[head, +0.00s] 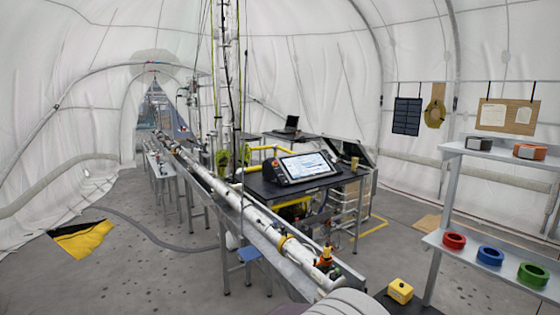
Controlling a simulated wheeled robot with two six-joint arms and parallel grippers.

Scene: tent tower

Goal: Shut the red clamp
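I cannot clearly make out a red clamp. A small orange-red fitting (325,257) stands upright on the near end of the long white pipe (258,215); it is too small to tell whether it is a clamp, or whether it is open or shut. A yellow band (284,242) goes around the pipe a little farther back. Neither of my grippers is in view.
A black-topped bench (262,187) with a tilted screen (308,166) stands right of the pipe. A shelf (492,259) at right holds red (453,240), blue (490,256) and green (532,274) rings. A yellow box (400,291) is near the front. The left floor is mostly clear.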

